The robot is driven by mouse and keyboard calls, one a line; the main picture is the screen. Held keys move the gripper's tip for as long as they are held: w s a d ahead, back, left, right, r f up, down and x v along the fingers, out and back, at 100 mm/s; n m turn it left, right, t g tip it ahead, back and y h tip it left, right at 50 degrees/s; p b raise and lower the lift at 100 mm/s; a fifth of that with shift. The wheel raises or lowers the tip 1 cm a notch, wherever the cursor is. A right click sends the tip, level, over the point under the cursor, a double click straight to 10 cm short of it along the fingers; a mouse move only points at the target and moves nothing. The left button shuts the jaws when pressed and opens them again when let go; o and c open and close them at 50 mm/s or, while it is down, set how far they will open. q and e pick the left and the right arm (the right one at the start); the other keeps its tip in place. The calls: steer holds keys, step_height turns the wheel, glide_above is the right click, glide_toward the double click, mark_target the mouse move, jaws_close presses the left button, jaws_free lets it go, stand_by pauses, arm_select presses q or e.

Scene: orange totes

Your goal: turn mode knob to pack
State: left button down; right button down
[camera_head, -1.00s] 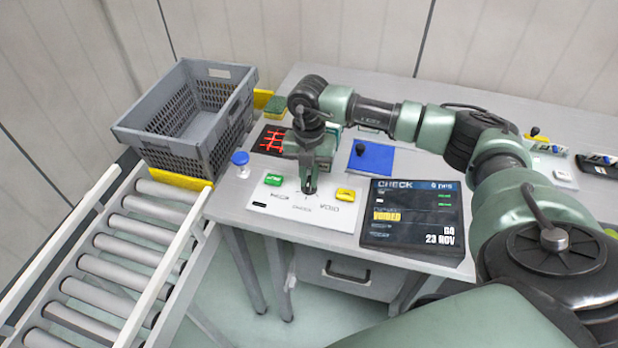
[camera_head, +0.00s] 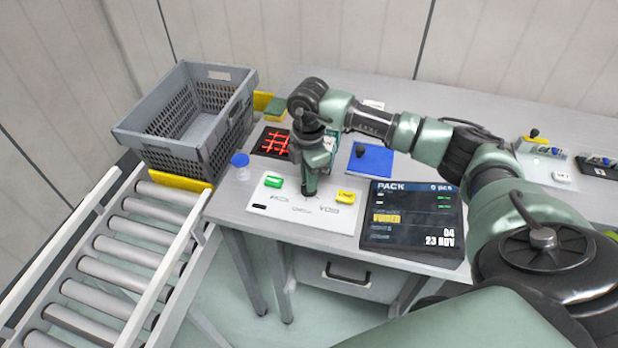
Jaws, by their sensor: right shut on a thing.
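The white control panel (camera_head: 265,215) lies on the table with printed labels, a green button (camera_head: 273,181) at its left and a yellow button (camera_head: 346,196) at its right. My right gripper (camera_head: 309,192) points down at the middle of the panel, between the two buttons. It is shut on the mode knob, which the fingers mostly hide. The dark screen (camera_head: 412,225) beside the panel reads "PACK" at its top, with "0 pcs" and a yellow "VOIDED" line. My left gripper is not in view.
A grey crate (camera_head: 165,150) stands at the left by a roller conveyor (camera_head: 125,240). A blue-capped bottle (camera_head: 240,165), a red-marked black pad (camera_head: 272,142) and a blue mat (camera_head: 371,158) lie close around the panel. More devices (camera_head: 548,160) stand at the right.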

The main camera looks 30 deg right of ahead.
steer(key=shift+w+d+r+m, duration=0.1)
steer(key=shift+r+m, duration=0.05)
steer(key=shift+m, duration=1.05)
steer(key=c, duration=1.4)
jaws_free()
steer(key=shift+c, duration=0.2)
step_height(320, 180, up, 8)
steer(key=shift+f+b, duration=0.15)
steer(key=shift+b, duration=0.45)
steer(key=shift+s+f, duration=0.1)
steer(key=shift+s, duration=0.1)
